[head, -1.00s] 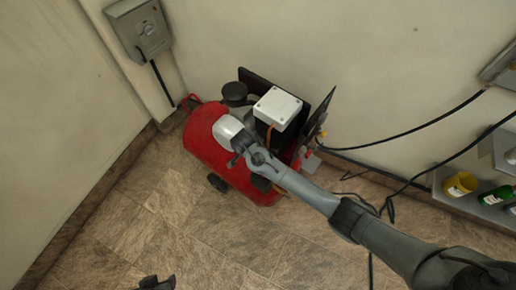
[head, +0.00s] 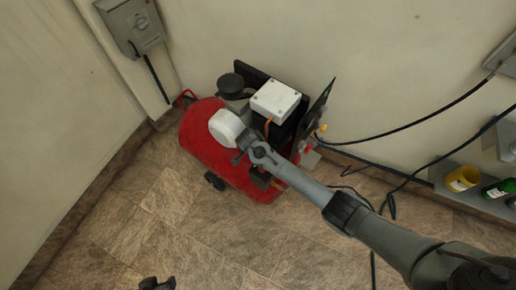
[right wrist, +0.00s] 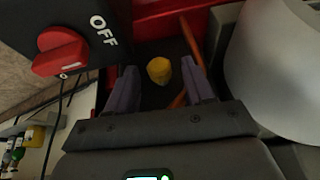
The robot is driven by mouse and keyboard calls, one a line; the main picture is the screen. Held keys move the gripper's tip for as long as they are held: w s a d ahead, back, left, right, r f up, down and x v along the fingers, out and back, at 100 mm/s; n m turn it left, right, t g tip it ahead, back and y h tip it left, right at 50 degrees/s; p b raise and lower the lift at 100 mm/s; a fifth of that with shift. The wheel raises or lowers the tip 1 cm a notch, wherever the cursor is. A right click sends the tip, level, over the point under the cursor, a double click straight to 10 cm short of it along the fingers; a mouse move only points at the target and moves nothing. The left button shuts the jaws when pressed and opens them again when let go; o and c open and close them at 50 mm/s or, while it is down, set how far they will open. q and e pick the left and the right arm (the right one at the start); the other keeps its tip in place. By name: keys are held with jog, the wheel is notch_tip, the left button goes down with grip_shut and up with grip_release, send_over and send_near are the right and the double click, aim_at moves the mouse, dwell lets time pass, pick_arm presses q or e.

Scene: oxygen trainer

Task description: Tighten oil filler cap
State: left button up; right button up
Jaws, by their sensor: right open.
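The red air compressor (head: 205,157) stands on the floor against the wall. A yellow cap (right wrist: 159,70), which looks like the oil filler cap, shows in the right wrist view. It lies between the two fingers of my right gripper (right wrist: 158,76), with a gap on each side. The fingers are open and I cannot tell whether their tips reach the cap's depth. In the head view the cap and right fingers are hidden behind my arm. A dark tip, apparently my left gripper (head: 157,284), shows at the bottom edge; its opening is unclear.
A black box with a red OFF knob (right wrist: 60,52) is close left of the right fingers. A large pale rounded surface (right wrist: 278,70) is close on the right. A shelf with a yellow container (head: 463,178) and green bottle (head: 496,189) stands at right. Cables cross nearby.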

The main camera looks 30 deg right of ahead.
grip_shut()
jog(key=shift+s+r+t+y+p, duration=0.15)
jog(key=shift+s+t+y+p, duration=0.25)
jog(key=shift+p, duration=0.7)
jog(key=shift+w+t+p, duration=0.15)
jog(key=shift+t+p, duration=0.15)
jog(key=shift+t, duration=0.1)
jog(key=shift+d+f+m+t, duration=0.1)
jog(key=shift+f+m+t, duration=0.1)
jog(key=shift+m+t, duration=0.15)
grip_release()
